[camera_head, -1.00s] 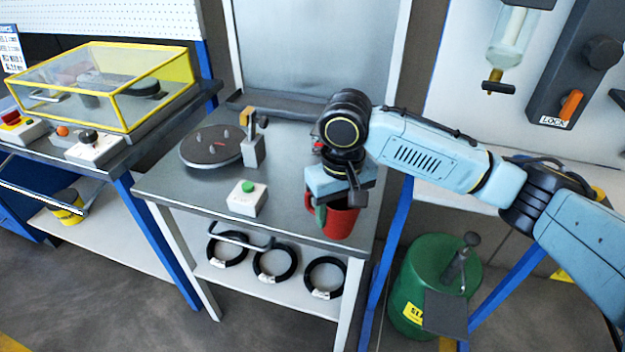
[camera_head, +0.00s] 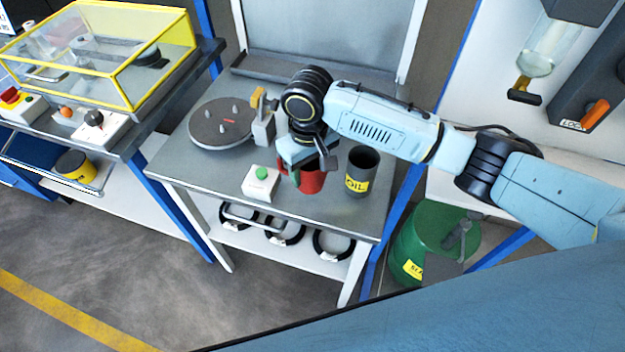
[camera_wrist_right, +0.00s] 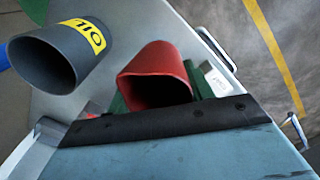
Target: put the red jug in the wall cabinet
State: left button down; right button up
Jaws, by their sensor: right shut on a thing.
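The red jug (camera_head: 313,180) is at the front middle of the grey worktable (camera_head: 325,217), just right of the green-button box. My right gripper (camera_head: 303,170) is shut on it from above and behind, with the wrist covering part of it. I cannot tell if the jug touches the tabletop. In the right wrist view, the open mouth of the red jug (camera_wrist_right: 158,72) shows between the green fingers of my right gripper (camera_wrist_right: 155,92). My left gripper is not in view. I cannot make out a wall cabinet.
A dark OIL can (camera_head: 362,172) stands right of the jug. The green-button box (camera_head: 260,183), a round turntable (camera_head: 222,122) and a small post (camera_head: 263,130) are on its left. A yellow-framed clear case (camera_head: 105,55) stands on the left bench. A green drum (camera_head: 430,240) is below right.

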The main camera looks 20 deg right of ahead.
jog(key=shift+f, duration=2.55)
jog(key=shift+f, duration=0.15)
jog(key=o, duration=1.1)
